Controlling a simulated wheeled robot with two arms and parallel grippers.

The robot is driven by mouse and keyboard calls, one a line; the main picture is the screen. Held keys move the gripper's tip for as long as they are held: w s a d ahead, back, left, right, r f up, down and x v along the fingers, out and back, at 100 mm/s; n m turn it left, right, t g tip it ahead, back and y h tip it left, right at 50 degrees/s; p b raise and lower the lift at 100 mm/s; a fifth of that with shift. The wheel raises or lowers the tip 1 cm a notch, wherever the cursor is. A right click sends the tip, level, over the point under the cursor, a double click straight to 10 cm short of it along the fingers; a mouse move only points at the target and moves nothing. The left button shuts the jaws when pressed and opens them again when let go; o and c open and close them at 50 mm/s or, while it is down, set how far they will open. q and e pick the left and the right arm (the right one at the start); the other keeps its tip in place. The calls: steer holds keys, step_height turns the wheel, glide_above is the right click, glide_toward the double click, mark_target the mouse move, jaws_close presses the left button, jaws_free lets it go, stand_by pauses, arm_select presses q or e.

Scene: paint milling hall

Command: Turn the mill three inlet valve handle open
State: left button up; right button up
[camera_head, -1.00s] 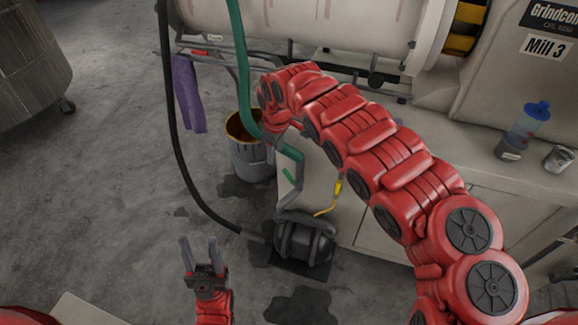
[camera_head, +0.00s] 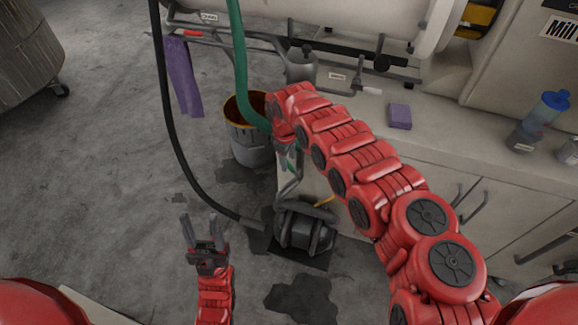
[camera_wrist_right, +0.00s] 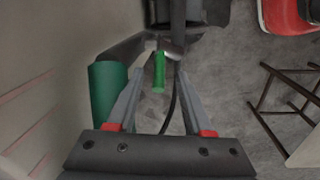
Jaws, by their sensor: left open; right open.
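A small green handle (camera_wrist_right: 158,74) shows between the fingertips of my right gripper (camera_wrist_right: 160,67) in the right wrist view. Whether the fingers touch it I cannot tell; they are apart. In the head view the green handle (camera_head: 291,167) is mostly hidden by my right gripper, beside the grey pipe above the black pump (camera_head: 303,228). A yellow handle (camera_head: 325,201) lies close by, partly covered by my right arm. The mill's label (camera_head: 562,27) is cut off at top right. My left gripper (camera_head: 202,217) is open and empty above the floor.
A green hose (camera_head: 238,62) runs down beside my right gripper. A bucket (camera_head: 248,140) stands behind it. A black hose (camera_head: 170,120) curves to the pump. A cabinet with a purple block (camera_head: 400,116) and bottle (camera_head: 540,118) is at right.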

mark_target(289, 163)
steer(key=shift+w+d+f+b, duration=0.15)
steer(key=shift+f+b, duration=0.2)
steer(key=shift+f, duration=0.75)
steer(key=shift+w+f+b, duration=0.1)
steer(key=shift+f+b, duration=0.25)
steer(key=shift+f, duration=0.75)
jaws_close()
